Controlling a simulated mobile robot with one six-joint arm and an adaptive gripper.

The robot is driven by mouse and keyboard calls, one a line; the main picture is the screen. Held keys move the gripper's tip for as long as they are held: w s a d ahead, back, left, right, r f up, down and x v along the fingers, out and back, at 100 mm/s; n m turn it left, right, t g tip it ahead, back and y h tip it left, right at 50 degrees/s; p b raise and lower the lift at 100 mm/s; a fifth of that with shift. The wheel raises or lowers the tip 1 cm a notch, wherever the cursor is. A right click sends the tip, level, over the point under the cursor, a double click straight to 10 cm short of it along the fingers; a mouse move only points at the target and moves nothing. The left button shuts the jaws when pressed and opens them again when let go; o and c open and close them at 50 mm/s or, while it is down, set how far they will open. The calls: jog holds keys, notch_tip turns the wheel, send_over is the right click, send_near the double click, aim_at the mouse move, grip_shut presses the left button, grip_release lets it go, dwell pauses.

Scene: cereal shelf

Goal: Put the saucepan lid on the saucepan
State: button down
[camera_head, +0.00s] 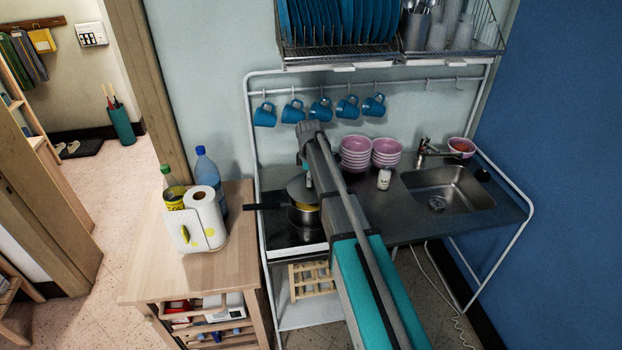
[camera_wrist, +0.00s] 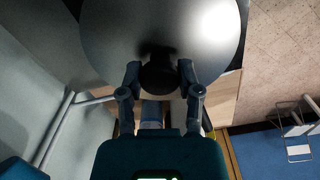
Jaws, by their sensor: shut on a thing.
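In the wrist view the lid (camera_wrist: 190,30) is a large metal disc filling the top. My gripper (camera_wrist: 159,76) is shut on the lid's dark round knob. In the head view my arm hides part of the pan and lid, and my gripper is mostly hidden there. I cannot tell whether lid and pan touch.
Pink bowls (camera_head: 356,152) and a small white jar (camera_head: 384,178) stand right of my arm, before the sink (camera_head: 448,190). Blue mugs (camera_head: 320,110) hang behind. A wooden cart (camera_head: 150,285) at left holds bottles and a paper towel roll (camera_head: 203,217).

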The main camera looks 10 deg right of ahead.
jog(key=shift+f+b, duration=1)
jog(key=shift+f, duration=0.3)
jog(key=shift+f+b, duration=0.75)
dwell(0.5)
jog(key=shift+c, duration=1)
grip_release()
jog(key=shift+r, duration=0.1)
